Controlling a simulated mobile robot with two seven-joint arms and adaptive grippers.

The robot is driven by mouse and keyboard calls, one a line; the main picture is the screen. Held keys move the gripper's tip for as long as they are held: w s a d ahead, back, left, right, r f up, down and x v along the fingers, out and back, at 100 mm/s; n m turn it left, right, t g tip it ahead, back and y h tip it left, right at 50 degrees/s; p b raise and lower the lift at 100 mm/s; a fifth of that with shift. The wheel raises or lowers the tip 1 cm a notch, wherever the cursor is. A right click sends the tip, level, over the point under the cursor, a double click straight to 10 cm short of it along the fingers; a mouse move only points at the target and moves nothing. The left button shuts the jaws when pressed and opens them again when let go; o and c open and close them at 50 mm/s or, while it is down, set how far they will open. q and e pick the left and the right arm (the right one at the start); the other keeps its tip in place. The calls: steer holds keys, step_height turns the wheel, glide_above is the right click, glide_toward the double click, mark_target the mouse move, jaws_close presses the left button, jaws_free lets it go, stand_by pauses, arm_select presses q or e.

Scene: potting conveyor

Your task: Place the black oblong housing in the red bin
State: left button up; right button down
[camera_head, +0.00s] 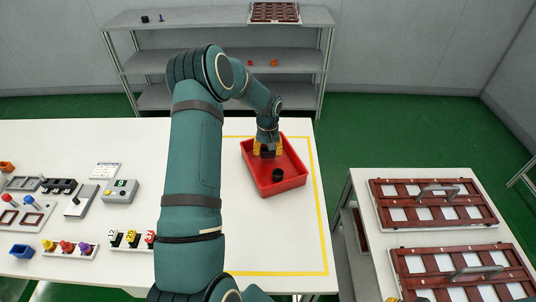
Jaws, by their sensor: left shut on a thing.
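The red bin (299,180) stands on the white table inside a yellow outlined area. My left gripper (267,151), with yellow fingers, points down over the far part of the bin. It is shut on a dark piece that shows only in part between the fingers; it looks like the black oblong housing, but its shape is mostly hidden. A small round black part (277,175) lies in the bin, nearer than the gripper. My right gripper is not in view.
A side table at right holds brown framed panels (433,203). A grey shelf (215,60) stands behind.

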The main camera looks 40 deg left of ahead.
mark_target(268, 156)
arm_select(q)
steer(key=shift+f, duration=0.9)
steer(key=shift+f, duration=0.25)
steer(key=o, duration=0.8)
steer(key=shift+o, duration=0.2)
steer(key=shift+r, duration=0.1)
step_height(268, 156, up, 12)
steer(key=shift+r+p, duration=0.15)
steer(key=shift+p, duration=0.15)
